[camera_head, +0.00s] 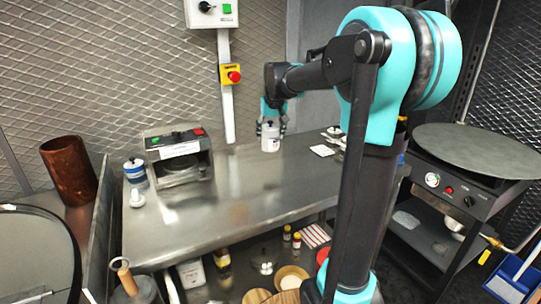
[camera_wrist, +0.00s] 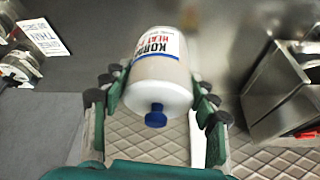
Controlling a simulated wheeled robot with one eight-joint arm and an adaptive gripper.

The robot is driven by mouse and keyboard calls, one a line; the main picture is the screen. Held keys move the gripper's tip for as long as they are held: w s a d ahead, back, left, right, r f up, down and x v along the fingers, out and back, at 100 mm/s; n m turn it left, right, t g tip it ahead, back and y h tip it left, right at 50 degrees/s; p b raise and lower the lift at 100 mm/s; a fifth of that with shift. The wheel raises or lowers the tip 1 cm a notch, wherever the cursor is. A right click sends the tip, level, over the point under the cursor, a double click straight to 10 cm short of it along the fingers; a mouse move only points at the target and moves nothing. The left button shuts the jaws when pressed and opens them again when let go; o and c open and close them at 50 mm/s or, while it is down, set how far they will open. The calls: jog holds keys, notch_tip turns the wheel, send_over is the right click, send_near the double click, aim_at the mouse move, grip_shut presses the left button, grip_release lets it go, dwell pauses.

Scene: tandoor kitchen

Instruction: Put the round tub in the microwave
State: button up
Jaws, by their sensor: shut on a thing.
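The round tub (camera_head: 270,138) is a white cylinder with a printed blue and red label and a blue knob, seen large in the wrist view (camera_wrist: 162,75). My gripper (camera_head: 272,120) is shut on it, with fingers on both sides of its body in the wrist view (camera_wrist: 158,98). The tub is near the back of the steel counter; I cannot tell whether it touches the surface. The microwave (camera_head: 180,158) is a steel box with red and green buttons on top, left of the tub. A steel box, apparently the microwave, shows at the right of the wrist view (camera_wrist: 285,92).
A blue-and-white container (camera_head: 135,172) and a small white item (camera_head: 137,198) stand left of the microwave. A white card (camera_head: 322,150) lies to the tub's right. The counter (camera_head: 240,205) is clear between tub and microwave. A mesh wall (camera_head: 120,70) stands behind.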

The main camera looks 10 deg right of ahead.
notch_tip(320, 180, down, 9)
jog(key=shift+r, duration=0.15)
dwell(0.4)
jog(key=o, duration=1.4)
